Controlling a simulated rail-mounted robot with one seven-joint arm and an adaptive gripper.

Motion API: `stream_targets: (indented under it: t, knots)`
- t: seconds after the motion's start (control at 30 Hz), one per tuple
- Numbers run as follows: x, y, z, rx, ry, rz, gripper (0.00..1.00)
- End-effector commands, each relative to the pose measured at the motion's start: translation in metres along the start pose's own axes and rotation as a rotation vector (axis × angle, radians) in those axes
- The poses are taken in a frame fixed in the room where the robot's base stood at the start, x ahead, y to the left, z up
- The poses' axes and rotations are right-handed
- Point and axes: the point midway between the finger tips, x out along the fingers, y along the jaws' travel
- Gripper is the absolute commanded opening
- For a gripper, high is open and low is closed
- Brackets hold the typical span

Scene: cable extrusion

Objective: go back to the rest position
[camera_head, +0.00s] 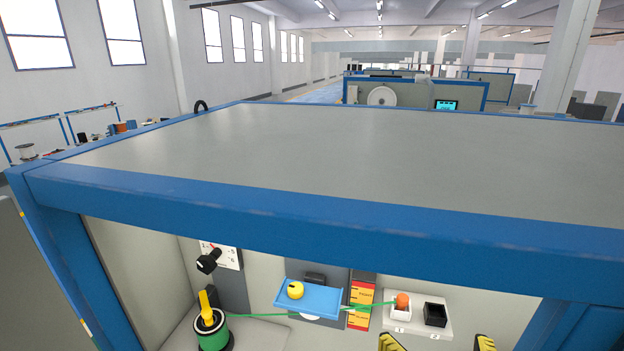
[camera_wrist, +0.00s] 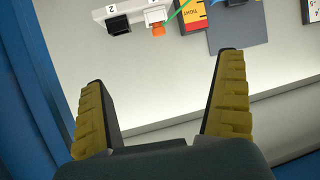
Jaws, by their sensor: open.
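My gripper (camera_head: 437,344) shows at the bottom edge of the head view, only its two yellow-padded fingertips in sight. In the wrist view my gripper (camera_wrist: 160,100) is open, its fingers wide apart with nothing between them. It is inside the blue-framed cabinet (camera_head: 300,217), apart from the parts at the back. The rest position is not marked in either view.
A white block (camera_head: 418,322) carries an orange piece (camera_head: 402,300) and a black socket (camera_head: 435,314). A green cable (camera_head: 262,316) runs from the orange piece to a green spool (camera_head: 212,334). A yellow knob (camera_head: 295,290) sits on a blue plate (camera_head: 325,299). The cabinet's blue frame surrounds the opening.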

Motion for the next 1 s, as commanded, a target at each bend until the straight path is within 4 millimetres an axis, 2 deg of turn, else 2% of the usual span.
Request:
stream_targets:
  t: [0.37, 0.47, 0.77, 0.8, 1.0]
  knots:
    - [-0.001, 0.0, -0.001, 0.0, 0.001, 0.001, 1.0]
    - [-0.012, 0.0, -0.004, 0.0, 0.002, 0.001, 1.0]
    - [-0.069, 0.0, -0.023, -0.001, 0.004, 0.002, 1.0]
    - [-0.053, -0.001, -0.014, 0.001, -0.009, -0.002, 1.0]
    - [-0.01, 0.0, 0.003, 0.0, -0.002, -0.001, 1.0]
